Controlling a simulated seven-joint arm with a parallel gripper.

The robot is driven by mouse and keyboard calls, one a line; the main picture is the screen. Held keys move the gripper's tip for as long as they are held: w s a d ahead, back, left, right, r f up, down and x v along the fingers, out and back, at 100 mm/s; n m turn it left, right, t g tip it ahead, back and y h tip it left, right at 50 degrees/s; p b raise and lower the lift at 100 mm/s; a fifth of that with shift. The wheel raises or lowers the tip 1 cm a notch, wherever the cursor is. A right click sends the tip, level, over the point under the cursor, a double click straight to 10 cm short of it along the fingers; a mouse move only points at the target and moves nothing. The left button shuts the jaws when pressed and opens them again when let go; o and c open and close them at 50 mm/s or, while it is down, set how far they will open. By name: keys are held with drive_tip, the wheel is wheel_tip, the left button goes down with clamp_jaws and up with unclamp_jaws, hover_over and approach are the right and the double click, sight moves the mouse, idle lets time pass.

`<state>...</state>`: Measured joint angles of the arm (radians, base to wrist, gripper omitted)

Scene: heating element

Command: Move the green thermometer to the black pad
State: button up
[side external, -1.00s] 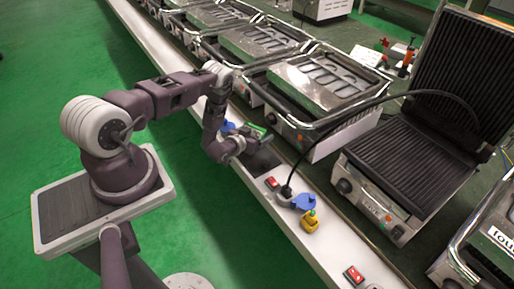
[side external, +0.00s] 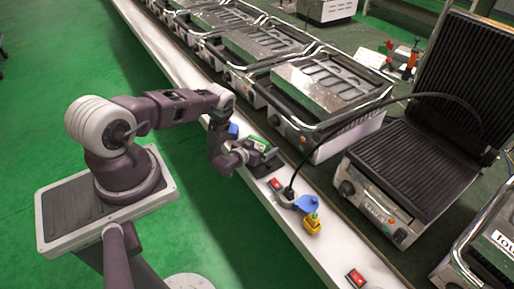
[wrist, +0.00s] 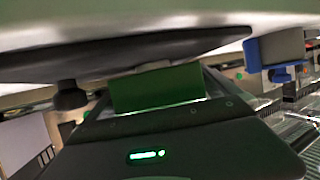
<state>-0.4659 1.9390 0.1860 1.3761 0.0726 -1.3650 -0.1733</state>
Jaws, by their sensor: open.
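The green thermometer (side external: 258,143) is a small green block with a pale face, right at the end of my gripper (side external: 247,153), over the black pad. In the wrist view the thermometer (wrist: 160,88) is a green block just beyond the dark gripper body. The black pad (side external: 266,168) lies on the white rail and shows beside and below the gripper. In the wrist view a broad dark surface (wrist: 110,58), likely the pad, lies against the thermometer's upper side. My gripper is open; its fingertips are hard to make out. I cannot tell whether the thermometer rests on the pad.
A blue object (side external: 233,131) stands on the rail just behind the gripper. In front are a red switch (side external: 276,184), a black cable, a blue piece (side external: 307,203) and a yellow block (side external: 312,225). An open grill (side external: 410,175) and a row of steel units line the right side.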

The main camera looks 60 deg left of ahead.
drive_tip(key=v, duration=1.2)
drive_tip(key=shift+w, duration=0.1)
